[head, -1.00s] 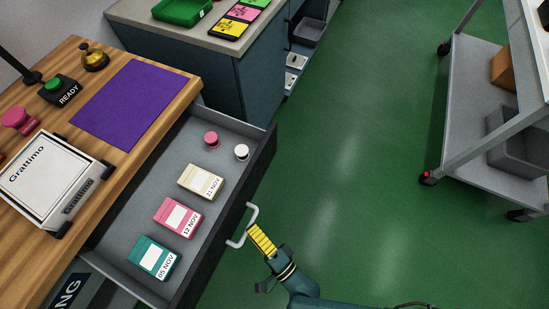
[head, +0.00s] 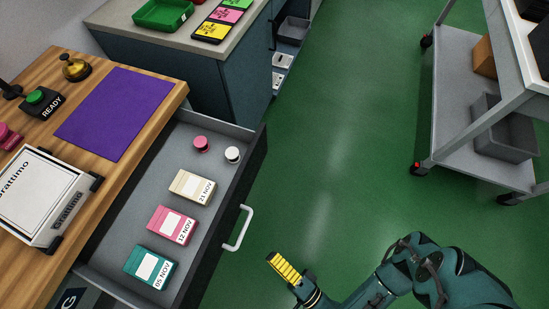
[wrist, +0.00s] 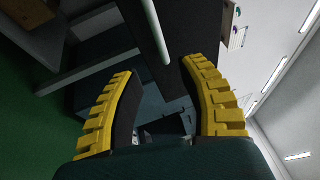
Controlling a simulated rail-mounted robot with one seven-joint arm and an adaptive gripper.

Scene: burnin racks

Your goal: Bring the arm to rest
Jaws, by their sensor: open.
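My gripper (head: 284,268) hangs over the green floor at the lower middle of the head view, to the right of the open drawer and apart from its handle. In the wrist view its two yellow ribbed fingers (wrist: 160,95) stand apart with nothing between them. The drawer's pale handle (head: 239,228) shows on the drawer front, and as a light bar (wrist: 156,30) beyond the fingers in the wrist view. My arm reaches in from the lower right of the head view.
The open drawer (head: 128,235) holds a teal, a pink and a beige box, plus a pink and a white round piece. A grey cart (head: 455,100) stands at the right. The wooden desk (head: 165,95) is at left. Green floor between is clear.

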